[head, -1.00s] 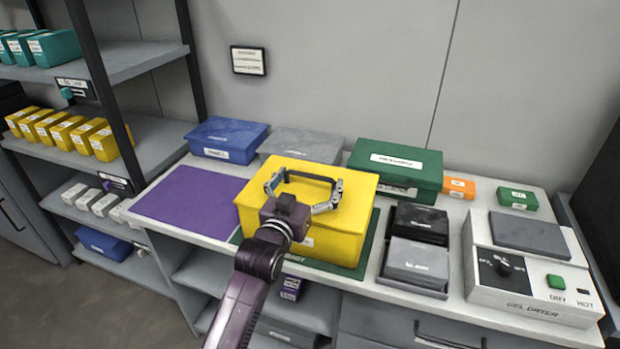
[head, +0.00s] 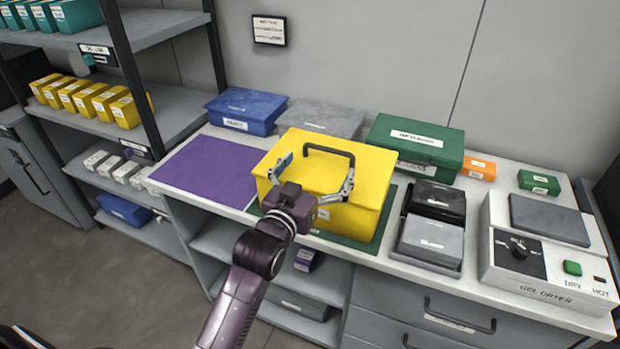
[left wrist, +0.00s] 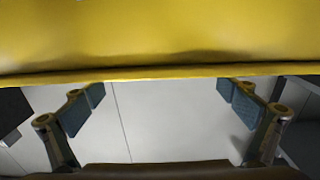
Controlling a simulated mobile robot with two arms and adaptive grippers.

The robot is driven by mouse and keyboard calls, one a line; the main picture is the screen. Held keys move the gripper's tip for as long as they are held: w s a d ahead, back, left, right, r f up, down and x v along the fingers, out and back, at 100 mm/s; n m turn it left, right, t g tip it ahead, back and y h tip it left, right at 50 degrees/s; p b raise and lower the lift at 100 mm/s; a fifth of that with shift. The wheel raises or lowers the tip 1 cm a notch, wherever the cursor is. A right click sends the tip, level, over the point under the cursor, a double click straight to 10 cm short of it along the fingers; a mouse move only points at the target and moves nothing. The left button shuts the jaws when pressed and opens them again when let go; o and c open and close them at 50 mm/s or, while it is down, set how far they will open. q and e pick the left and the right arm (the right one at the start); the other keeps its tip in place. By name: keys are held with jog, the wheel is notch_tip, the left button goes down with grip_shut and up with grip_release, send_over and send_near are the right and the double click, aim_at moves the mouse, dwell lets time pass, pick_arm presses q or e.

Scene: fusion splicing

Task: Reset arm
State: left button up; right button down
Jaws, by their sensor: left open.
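My left gripper (head: 317,178) is open, in front of and over the near part of the yellow box (head: 372,186) in the head view. Its two fingers are spread wide with nothing between them. The yellow box has a dark handle (head: 330,150) on its lid and sits on a green mat (head: 392,200) on the counter. In the left wrist view the fingers (left wrist: 158,106) stand wide apart, and the yellow box (left wrist: 160,35) fills the top. My right gripper is not in view.
A purple mat (head: 205,170) lies left of the yellow box. Blue (head: 245,110), grey (head: 320,118) and green (head: 415,143) boxes stand behind. Black (head: 437,200) and grey (head: 430,238) boxes and a gel dryer (head: 545,255) stand right. Shelves (head: 165,100) rise at left.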

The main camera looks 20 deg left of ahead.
pick_arm(q)
jog(key=s, duration=0.6)
jog(key=shift+s+a, duration=0.15)
jog(key=s+f+g, duration=0.7)
jog(key=s+f, duration=0.4)
jog(key=f, duration=0.5)
jog(key=s+f+m+g, duration=0.1)
jog(key=s+f+g, duration=0.3)
jog(key=s, duration=0.4)
jog(key=s+f+g, duration=0.3)
jog(key=s+f, duration=0.1)
jog(key=s, duration=0.5)
notch_tip(320, 180, down, 26)
jog(key=s+g, duration=0.2)
jog(key=s, duration=0.1)
jog(key=s+a+f+g+y, duration=0.1)
jog(key=s+a+f, duration=0.2)
jog(key=s+f, duration=1.3)
jog(key=shift+s+f+m, duration=0.35)
jog(key=shift+s+m, duration=0.05)
jog(key=shift+s, duration=0.05)
